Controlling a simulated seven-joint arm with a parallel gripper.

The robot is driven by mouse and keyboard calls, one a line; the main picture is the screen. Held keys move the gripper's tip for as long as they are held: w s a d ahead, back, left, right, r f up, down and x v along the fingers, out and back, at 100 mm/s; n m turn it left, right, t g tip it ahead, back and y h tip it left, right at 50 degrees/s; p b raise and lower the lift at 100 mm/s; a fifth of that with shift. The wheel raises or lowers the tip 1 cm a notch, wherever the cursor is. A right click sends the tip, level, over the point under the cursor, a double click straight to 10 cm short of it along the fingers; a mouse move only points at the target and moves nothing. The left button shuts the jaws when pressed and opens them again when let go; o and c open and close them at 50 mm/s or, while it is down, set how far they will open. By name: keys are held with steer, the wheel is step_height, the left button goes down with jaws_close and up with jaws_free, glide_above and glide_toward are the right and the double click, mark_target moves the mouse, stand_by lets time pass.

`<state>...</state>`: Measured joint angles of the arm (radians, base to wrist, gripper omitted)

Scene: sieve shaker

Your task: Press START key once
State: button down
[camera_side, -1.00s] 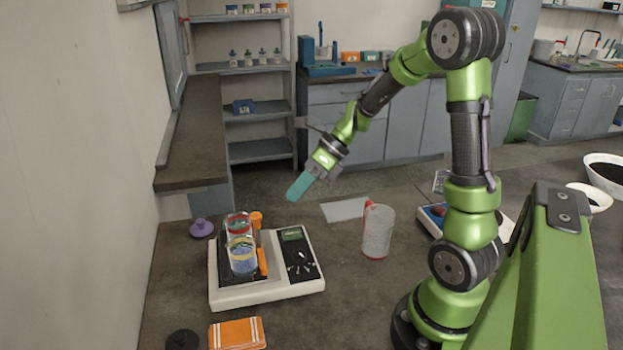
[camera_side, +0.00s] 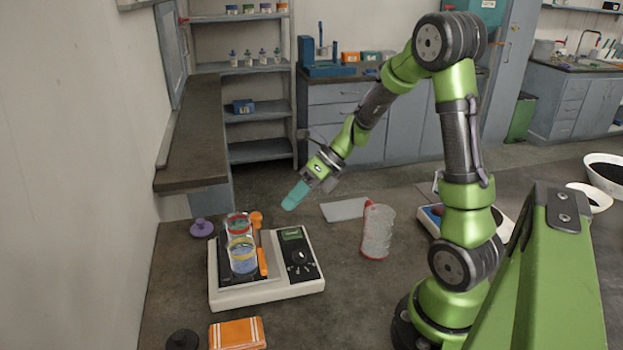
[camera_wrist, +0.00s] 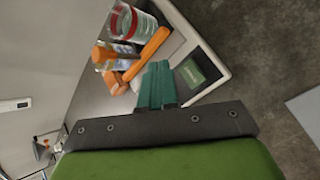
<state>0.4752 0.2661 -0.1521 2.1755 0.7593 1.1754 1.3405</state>
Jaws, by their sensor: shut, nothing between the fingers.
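The sieve shaker (camera_side: 272,291) is a white-based machine on the bench at lower left in the side view. Its black control panel (camera_side: 301,262) has a small green display (camera_side: 292,234) and a round knob; the START key is too small to make out. My gripper (camera_side: 289,206) is shut and empty, its teal fingers pointing down and left, above the panel's far end and apart from it. In the wrist view the fingers (camera_wrist: 157,82) lie close beside the display (camera_wrist: 192,71) in the picture and hide part of the shaker.
Clear sieve jars (camera_side: 242,257) with an orange clamp (camera_side: 262,262) stand on the shaker's left part. A clear beaker (camera_side: 377,232) stands to the right. A purple-knobbed lid (camera_side: 201,228) and an orange cloth (camera_side: 237,334) lie nearby. Bench between shaker and beaker is free.

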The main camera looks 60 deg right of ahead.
mark_target(295, 232)
steer(key=shift+f, duration=2.55)
steer(key=shift+f, duration=0.1)
steer(key=shift+f, duration=0.3)
